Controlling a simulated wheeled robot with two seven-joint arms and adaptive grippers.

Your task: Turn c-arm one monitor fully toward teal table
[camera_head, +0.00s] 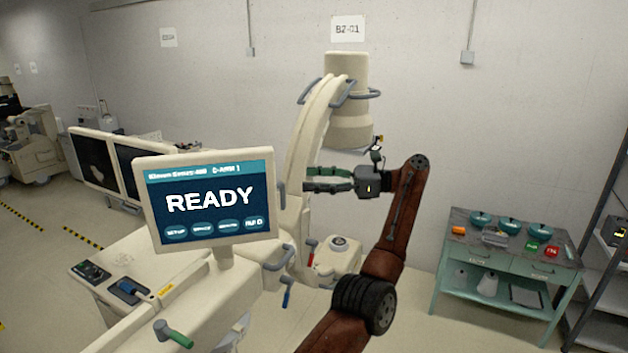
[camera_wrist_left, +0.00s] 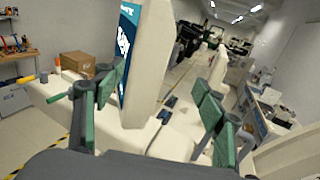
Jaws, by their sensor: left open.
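The c-arm one monitor (camera_head: 207,200) is a cream-framed screen reading READY on a short neck above the cream c-arm cart (camera_head: 190,290). Its screen faces me in the head view, not the teal table (camera_head: 505,255) at the right. A grey handle sits at its right edge. My left gripper (camera_head: 308,180) is open just right of that edge, fingers pointing left. In the left wrist view, the monitor (camera_wrist_left: 142,60) shows edge-on between the spread green fingers (camera_wrist_left: 158,105); I see no grip on it. My right gripper is not in view.
The cream C-shaped arm (camera_head: 310,130) rises behind the monitor. A twin-screen monitor cart (camera_head: 95,165) stands behind left. Teal pots and small items lie on the teal table. A dark shelf (camera_head: 605,240) stands far right. Floor shows between c-arm and table.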

